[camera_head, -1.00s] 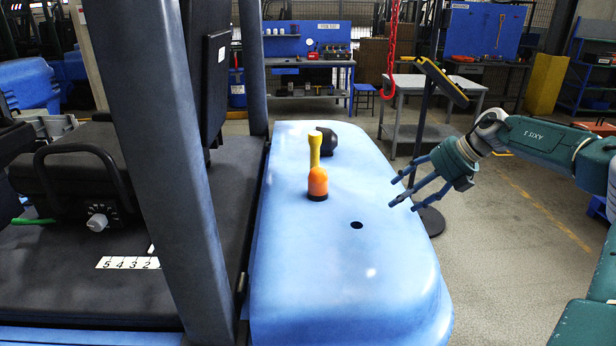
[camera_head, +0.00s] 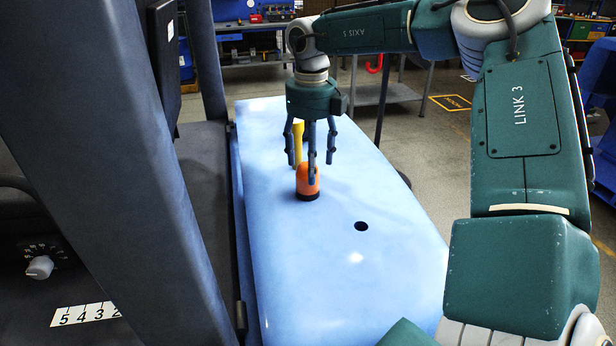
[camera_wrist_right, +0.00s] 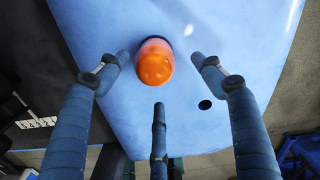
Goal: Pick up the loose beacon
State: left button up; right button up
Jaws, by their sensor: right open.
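The loose beacon (camera_head: 308,184), an orange dome on a black base, stands upright on the blue counterweight (camera_head: 290,270). It also shows in the right wrist view (camera_wrist_right: 154,64), near the top centre between the spread fingers. My right gripper (camera_head: 311,168) points down, open and empty, just over the beacon; one finger passes in front of the dome in the head view. In the wrist view its fingertips (camera_wrist_right: 159,74) are spread around the beacon; I cannot tell if any touch it. My left gripper is not in view.
A yellow upright piece (camera_head: 297,142) stands just behind the beacon, partly covered by my fingers. A dark round hole (camera_head: 361,226) lies to the beacon's front right. A dark blue post (camera_head: 110,130) rises on the left. The counterweight's near top is clear.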

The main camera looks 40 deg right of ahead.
aim_at(307, 180)
jog(key=shift+w+a+f+p, duration=0.1)
jog(key=shift+w+f+p, duration=0.25)
jog(key=shift+f, duration=0.3)
notch_tip(307, 180, down, 4)
jog(key=shift+w+f+p, duration=0.15)
jog(key=shift+f+p, duration=0.1)
jog(key=shift+p, duration=1)
jog(key=shift+f, duration=0.15)
jog(key=c, duration=1.4)
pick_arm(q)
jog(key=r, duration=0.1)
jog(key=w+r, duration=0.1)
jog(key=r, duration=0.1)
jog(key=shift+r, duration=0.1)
pick_arm(e)
jog(key=shift+o, duration=0.2)
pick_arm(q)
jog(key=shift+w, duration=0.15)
